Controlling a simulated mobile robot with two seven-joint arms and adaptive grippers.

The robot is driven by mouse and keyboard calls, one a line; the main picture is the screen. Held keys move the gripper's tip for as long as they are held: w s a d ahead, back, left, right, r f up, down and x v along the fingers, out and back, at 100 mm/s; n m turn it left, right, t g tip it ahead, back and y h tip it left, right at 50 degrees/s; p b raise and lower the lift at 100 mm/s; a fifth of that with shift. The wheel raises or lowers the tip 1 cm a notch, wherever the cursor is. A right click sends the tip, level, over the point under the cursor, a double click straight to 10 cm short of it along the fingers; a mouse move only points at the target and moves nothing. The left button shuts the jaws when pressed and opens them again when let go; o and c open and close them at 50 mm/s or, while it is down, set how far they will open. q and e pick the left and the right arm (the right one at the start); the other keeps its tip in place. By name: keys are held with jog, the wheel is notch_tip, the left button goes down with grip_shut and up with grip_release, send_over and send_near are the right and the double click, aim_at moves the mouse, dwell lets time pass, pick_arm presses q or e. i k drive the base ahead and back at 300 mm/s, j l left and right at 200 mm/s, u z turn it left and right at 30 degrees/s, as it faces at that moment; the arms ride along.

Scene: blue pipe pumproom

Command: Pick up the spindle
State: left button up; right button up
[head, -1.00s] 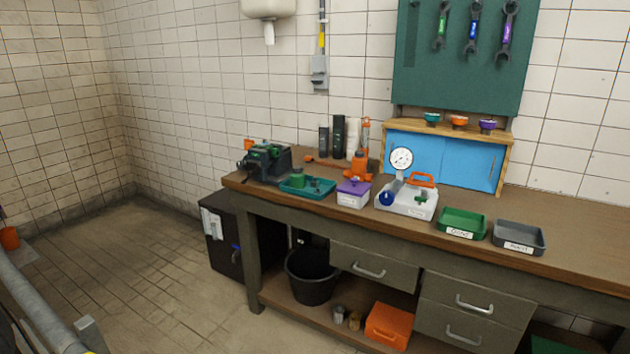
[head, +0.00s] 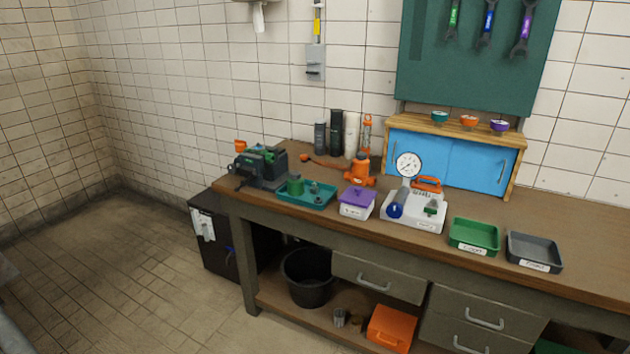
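I cannot tell for sure which thing is the spindle. A teal tray (head: 316,200) on the left part of the bench holds a green cylinder (head: 295,187) and small dark parts (head: 316,190), too small to make out. To its left, a dark vise (head: 261,168) stands at the bench's left end, with something green at its jaws. A white test unit (head: 414,212) with a round gauge (head: 408,165) and a small green part (head: 431,207) on it stands at mid-bench. Neither of my grippers is in view.
The wooden bench (head: 400,240) also carries a purple-lidded box (head: 357,201), an orange pump-like tool (head: 360,172), a green tray (head: 474,236) and a grey tray (head: 534,252). A black cabinet (head: 216,239) stands below left. The tiled floor (head: 130,280) at the left is clear.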

aim_at(314, 190)
jog(key=i+j+z, duration=0.1)
jog(key=i+j, duration=0.25)
jog(key=i, duration=0.15)
jog(key=i+j+z, duration=0.1)
jog(key=i+j, duration=0.3)
jog(key=i, duration=0.1)
